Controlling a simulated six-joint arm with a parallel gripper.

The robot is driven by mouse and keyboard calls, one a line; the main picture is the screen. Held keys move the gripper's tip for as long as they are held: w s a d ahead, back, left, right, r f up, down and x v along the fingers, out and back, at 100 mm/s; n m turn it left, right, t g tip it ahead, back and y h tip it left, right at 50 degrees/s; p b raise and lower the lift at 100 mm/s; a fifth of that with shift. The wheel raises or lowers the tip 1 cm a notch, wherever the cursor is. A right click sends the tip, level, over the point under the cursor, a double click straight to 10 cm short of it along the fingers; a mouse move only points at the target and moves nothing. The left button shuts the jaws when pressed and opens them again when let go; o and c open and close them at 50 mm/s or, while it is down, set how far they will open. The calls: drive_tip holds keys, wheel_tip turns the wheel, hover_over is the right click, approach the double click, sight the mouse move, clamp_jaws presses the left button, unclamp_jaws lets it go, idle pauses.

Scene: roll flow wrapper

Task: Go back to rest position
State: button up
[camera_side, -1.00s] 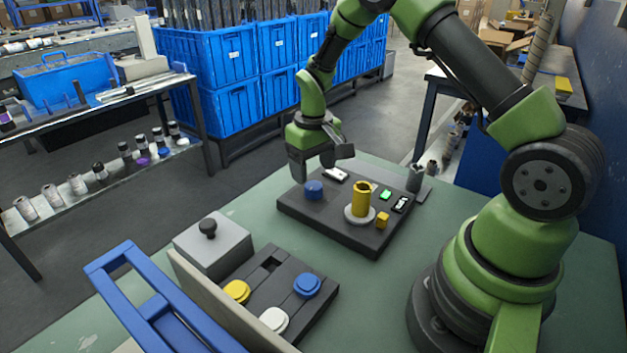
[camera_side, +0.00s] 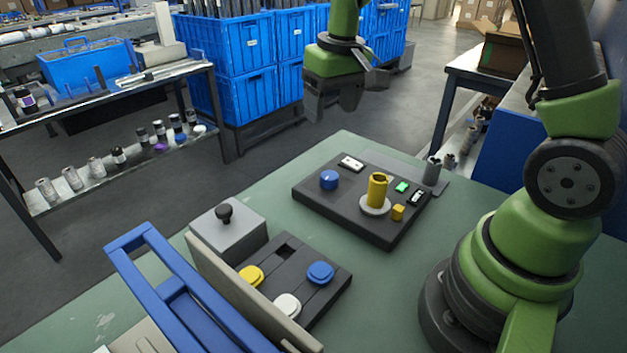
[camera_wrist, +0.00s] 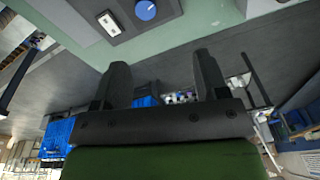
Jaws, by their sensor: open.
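My gripper (camera_side: 337,108) is raised in the air beyond the far edge of the green table, above and behind the dark panel. Its fingers point down, apart, with nothing between them. In the wrist view the two dark fingers (camera_wrist: 163,72) are spread with floor behind them. The dark panel (camera_side: 345,218) lies on the table with a blue knob (camera_side: 329,180), a yellow cylinder (camera_side: 377,188) on a white disc, a small yellow block (camera_side: 398,212), a green-lit switch (camera_side: 402,187) and a white switch (camera_side: 351,163). The blue knob also shows in the wrist view (camera_wrist: 146,9).
A second dark panel (camera_side: 318,293) holds yellow, white and blue buttons near the front. A grey box with a black knob (camera_side: 228,238) and a blue frame (camera_side: 180,290) stand left of it. Blue crates (camera_side: 240,95) stand on a rack behind my gripper.

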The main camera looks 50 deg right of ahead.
drive_tip(key=s+a+r+t+y, duration=0.1)
drive_tip(key=s+a+r+t, duration=0.2)
drive_tip(key=s, duration=0.6)
drive_tip(key=s+a+r+m+t+y, duration=0.1)
drive_tip(key=s+a+r+t, duration=0.1)
drive_tip(key=s+a+r, duration=0.3)
drive_tip(key=s+r, duration=0.3)
drive_tip(key=s, duration=0.1)
drive_tip(key=shift+s+a+r+t, duration=0.15)
drive_tip(key=shift+s+a+t, duration=0.1)
drive_tip(key=shift+a+t, duration=0.15)
